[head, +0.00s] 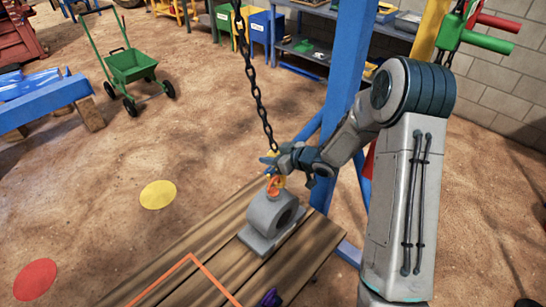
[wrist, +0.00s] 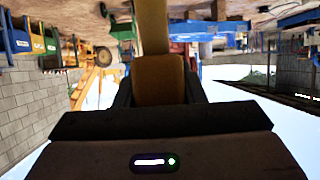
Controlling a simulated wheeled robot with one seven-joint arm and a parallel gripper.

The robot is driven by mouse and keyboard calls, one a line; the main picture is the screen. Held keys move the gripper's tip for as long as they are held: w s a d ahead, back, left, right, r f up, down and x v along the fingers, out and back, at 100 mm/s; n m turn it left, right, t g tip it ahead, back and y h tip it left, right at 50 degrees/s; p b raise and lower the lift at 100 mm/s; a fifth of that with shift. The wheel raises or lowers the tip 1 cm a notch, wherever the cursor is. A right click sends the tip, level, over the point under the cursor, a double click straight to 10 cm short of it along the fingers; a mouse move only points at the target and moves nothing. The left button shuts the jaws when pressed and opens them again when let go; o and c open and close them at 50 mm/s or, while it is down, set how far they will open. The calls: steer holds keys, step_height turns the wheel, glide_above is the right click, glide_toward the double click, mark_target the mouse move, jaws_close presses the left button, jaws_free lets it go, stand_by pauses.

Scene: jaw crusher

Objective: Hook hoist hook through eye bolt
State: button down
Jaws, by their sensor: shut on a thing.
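The hoist chain (head: 254,90) hangs from above down to my gripper (head: 272,163). My gripper is shut on the yellow hoist hook (head: 273,154) at the chain's lower end, and its fingers hide part of it. A tan-brown piece (wrist: 157,80) fills the space between the jaws in the wrist view. Just below the gripper, an orange curved loop (head: 275,184) shows above the top of a grey bearing housing (head: 268,214), where the eye bolt is. Hook and eye overlap here, and I cannot tell whether the hook passes through. The housing stands upright on wooden planks.
The plank platform (head: 215,265) carries an orange outline (head: 190,257) and a small purple object (head: 269,298). A blue post (head: 345,95) stands close behind my arm. Yellow (head: 157,194) and red (head: 35,281) discs lie on the open dirt floor, with a green cart (head: 130,66) behind.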

steer(key=shift+w+a+r, duration=0.1)
steer(key=shift+r, duration=0.1)
steer(key=c, duration=0.8)
jaws_free()
steer(key=shift+c, duration=0.2)
